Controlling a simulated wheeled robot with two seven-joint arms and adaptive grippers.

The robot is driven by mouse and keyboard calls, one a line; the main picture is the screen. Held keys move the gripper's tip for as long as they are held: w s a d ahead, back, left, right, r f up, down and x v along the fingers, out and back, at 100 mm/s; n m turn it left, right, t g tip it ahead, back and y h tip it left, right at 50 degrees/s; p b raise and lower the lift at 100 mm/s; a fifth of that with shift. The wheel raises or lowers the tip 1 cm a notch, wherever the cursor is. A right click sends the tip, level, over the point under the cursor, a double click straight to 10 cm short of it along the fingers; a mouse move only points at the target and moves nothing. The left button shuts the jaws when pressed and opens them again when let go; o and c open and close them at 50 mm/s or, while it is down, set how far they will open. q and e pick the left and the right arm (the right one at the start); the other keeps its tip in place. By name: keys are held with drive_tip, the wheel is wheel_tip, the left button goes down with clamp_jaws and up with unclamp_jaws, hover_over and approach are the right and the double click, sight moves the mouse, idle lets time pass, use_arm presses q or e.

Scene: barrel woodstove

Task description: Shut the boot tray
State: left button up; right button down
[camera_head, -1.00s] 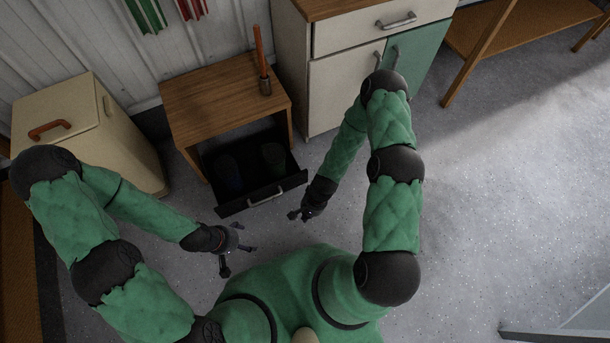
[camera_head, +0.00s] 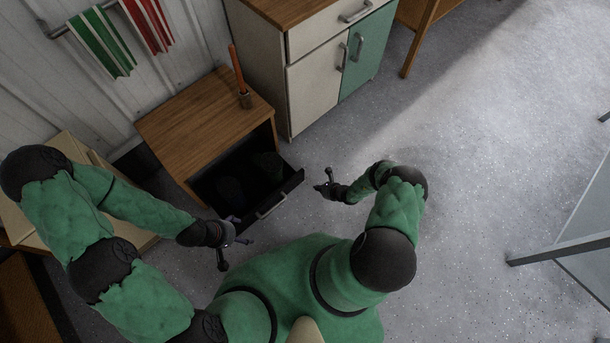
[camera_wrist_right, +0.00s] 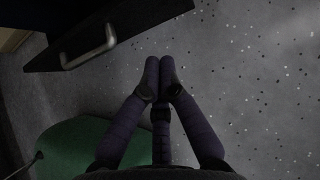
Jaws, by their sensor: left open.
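The boot tray (camera_head: 207,192) is a black drawer under a small wooden bench. It is pulled out, with dark shapes inside that are hard to make out. Its front panel carries a pale bar handle (camera_head: 271,207), which also shows in the right wrist view (camera_wrist_right: 92,50). My left gripper (camera_head: 236,253) is open and empty, in front of the tray's left end and apart from the handle. My right gripper (camera_head: 323,180) is empty, just right of the tray's right front corner. In the wrist view its fingers (camera_wrist_right: 159,62) lie close together, clear of the tray; its opening is unclear.
The wooden bench (camera_head: 190,115) has an orange-handled tool (camera_head: 239,75) standing on it. A cream and green cabinet (camera_head: 315,85) stands behind to the right. A cream box (camera_head: 75,150) is at the left. The speckled floor (camera_head: 480,130) is open to the right.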

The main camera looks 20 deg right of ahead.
drive_tip(key=d+m+h, duration=0.1)
drive_tip(key=d, duration=0.1)
drive_tip(key=t+b, duration=0.1)
drive_tip(key=b, duration=0.7)
approach(302, 174)
drive_tip(key=shift+m, duration=0.3)
drive_tip(key=x, duration=0.5)
drive_tip(key=shift+w+a+f, duration=0.1)
drive_tip(key=shift+f, duration=0.15)
